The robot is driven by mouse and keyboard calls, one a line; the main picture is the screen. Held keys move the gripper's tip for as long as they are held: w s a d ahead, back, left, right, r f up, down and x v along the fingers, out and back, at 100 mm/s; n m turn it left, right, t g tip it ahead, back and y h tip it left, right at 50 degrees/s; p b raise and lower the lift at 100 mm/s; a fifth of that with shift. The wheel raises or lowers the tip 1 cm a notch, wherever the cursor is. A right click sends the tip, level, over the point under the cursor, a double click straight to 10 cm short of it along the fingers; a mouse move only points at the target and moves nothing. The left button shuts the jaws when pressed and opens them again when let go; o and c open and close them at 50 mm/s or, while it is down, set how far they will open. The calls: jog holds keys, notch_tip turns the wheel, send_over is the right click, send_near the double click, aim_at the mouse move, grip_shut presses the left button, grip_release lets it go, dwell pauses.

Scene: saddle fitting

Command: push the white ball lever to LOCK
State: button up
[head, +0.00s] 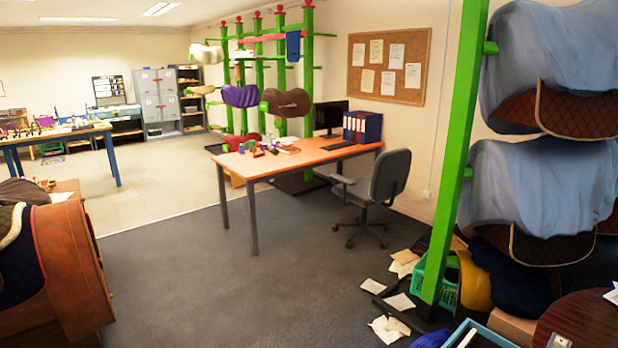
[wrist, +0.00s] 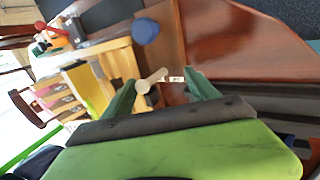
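In the wrist view, a short cream-white lever with a ball end (wrist: 143,87) stands out near a brown wooden panel. My gripper (wrist: 160,79) shows there as two green fingers spread apart, with the lever seen between them. The ball is nearer the left finger; I cannot tell whether it touches. A small white label (wrist: 176,79) sits just right of the lever; its writing is too small to read, so I cannot tell which position is LOCK. In the head view I make out neither the lever nor my gripper.
In the wrist view, a blue ball (wrist: 145,31) lies above the lever, wooden blocks (wrist: 118,62) stand to its left, and a red-brown wooden surface (wrist: 245,45) is at right. The head view shows an orange desk (head: 300,157), an office chair (head: 385,183) and open dark floor.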

jog(key=shift+w+a, duration=0.4)
jog(key=shift+w, duration=0.1)
jog(key=shift+w+a, duration=0.15)
jog(key=shift+w, duration=0.05)
jog(key=shift+r, duration=0.1)
notch_tip(320, 180, up, 6)
jog(key=p, duration=0.6)
jog(key=shift+s, duration=0.15)
